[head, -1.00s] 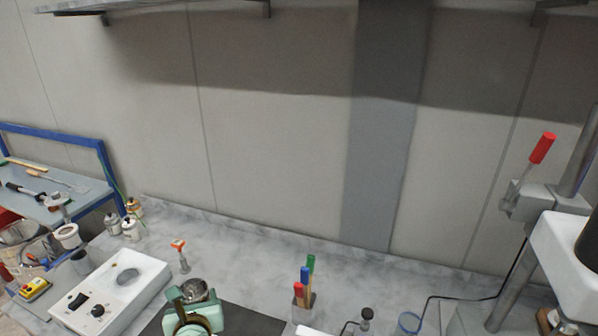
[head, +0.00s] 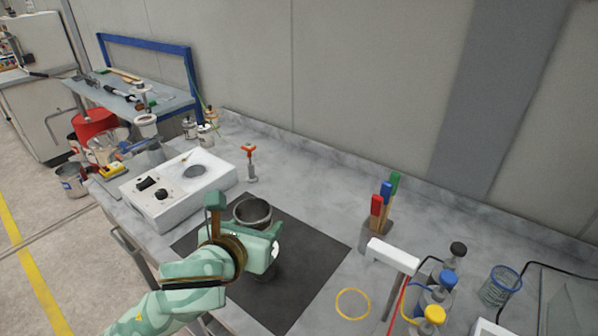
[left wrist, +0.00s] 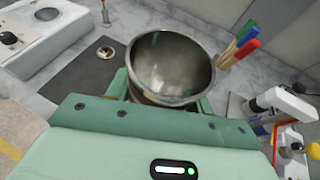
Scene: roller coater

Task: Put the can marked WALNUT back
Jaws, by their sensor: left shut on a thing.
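My left gripper (head: 250,232) is shut around an open-topped metal can (head: 252,207), over the dark mat. The left wrist view shows the can (left wrist: 172,62) between the fingers (left wrist: 163,92), its mouth toward the camera and its inside grey and seemingly empty. I cannot read any marking on it, as the gripper hides much of its side. I cannot tell whether its base touches the mat. A thin yellow ring (head: 341,315) lies on the bench right of the mat. My right gripper is not in view.
The dark mat (head: 300,270) has bare room on its right. A white hotplate-like box (head: 178,190) stands left, an orange-topped tool (head: 250,162) behind. Colored-handled tools (head: 383,205) stand in a holder. Capped bottles (head: 433,310) and a blue mesh cup (head: 499,287) are at right.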

